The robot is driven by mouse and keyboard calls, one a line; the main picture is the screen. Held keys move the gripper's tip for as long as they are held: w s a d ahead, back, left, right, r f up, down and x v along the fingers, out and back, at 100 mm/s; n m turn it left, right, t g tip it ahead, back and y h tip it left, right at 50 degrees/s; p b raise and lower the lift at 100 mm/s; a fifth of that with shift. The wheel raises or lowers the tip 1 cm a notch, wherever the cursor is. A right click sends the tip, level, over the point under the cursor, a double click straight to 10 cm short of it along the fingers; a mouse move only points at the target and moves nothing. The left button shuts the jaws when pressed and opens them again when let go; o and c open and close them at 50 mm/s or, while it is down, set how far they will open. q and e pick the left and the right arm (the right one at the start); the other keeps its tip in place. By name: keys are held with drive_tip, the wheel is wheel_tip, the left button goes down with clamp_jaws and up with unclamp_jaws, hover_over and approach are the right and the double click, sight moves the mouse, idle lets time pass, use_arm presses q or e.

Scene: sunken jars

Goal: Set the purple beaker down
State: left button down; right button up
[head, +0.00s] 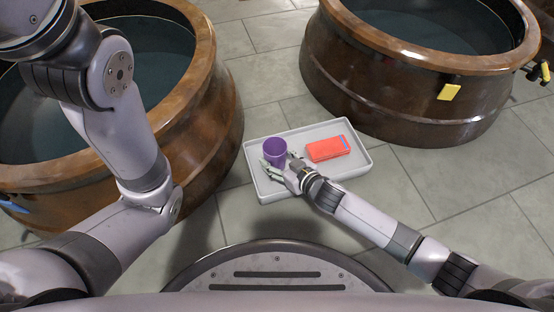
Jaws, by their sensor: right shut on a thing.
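The purple beaker (275,150) is upright over the left part of a light grey tray (353,170). My right gripper (279,165) is shut on the beaker from its near side. The gripper hides the beaker's lower part, so I cannot tell whether its base touches the tray. My left arm is in view at the left, but its gripper is outside the picture.
A red block (327,148) with a blue edge lies on the tray, right of the beaker. Large brown jars stand at the left (215,150) and back right (400,105), holding dark liquid. A yellow tag (449,92) hangs on the right jar. Tiled floor is clear at the right.

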drive_tip(key=shift+f, duration=0.2)
drive_tip(key=o, duration=1.4)
